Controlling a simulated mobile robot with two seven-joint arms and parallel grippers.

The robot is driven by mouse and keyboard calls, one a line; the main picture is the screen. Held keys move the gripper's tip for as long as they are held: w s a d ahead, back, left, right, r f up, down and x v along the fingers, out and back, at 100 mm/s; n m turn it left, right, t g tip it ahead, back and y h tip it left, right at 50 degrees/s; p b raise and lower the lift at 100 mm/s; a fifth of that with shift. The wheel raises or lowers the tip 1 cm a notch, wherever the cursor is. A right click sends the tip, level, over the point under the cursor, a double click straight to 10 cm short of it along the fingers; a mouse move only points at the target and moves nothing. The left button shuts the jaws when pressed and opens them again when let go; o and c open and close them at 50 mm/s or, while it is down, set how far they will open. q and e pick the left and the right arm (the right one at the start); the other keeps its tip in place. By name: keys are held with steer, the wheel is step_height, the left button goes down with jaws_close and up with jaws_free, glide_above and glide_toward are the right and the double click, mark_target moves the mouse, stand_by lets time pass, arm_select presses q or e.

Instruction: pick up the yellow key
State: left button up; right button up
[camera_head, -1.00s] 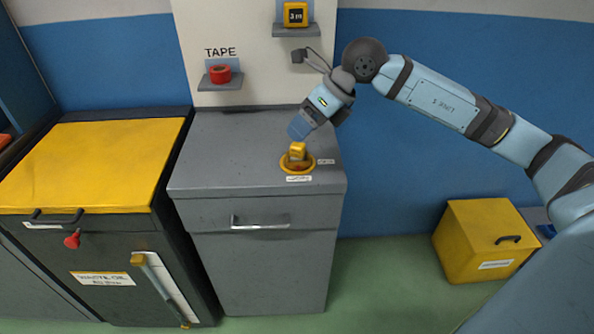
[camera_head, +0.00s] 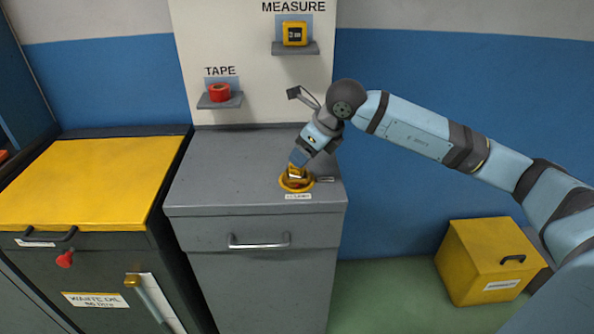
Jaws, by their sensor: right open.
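The yellow key (camera_head: 296,174) stands in a round yellow-rimmed switch (camera_head: 284,184) on top of the grey cabinet, near its right side. My left gripper is not in view.
The grey cabinet top (camera_head: 220,175) is clear to the left of the switch. A red tape roll (camera_head: 219,92) and a yellow tape measure (camera_head: 295,33) sit on wall shelves. A yellow-topped cabinet (camera_head: 90,180) stands left; a yellow box (camera_head: 485,260) is on the floor right.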

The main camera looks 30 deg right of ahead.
mark_target(297, 170)
steer(key=x, duration=0.4)
steer(key=shift+d, duration=0.2)
steer(key=c, duration=1)
steer(key=shift+r, duration=0.1)
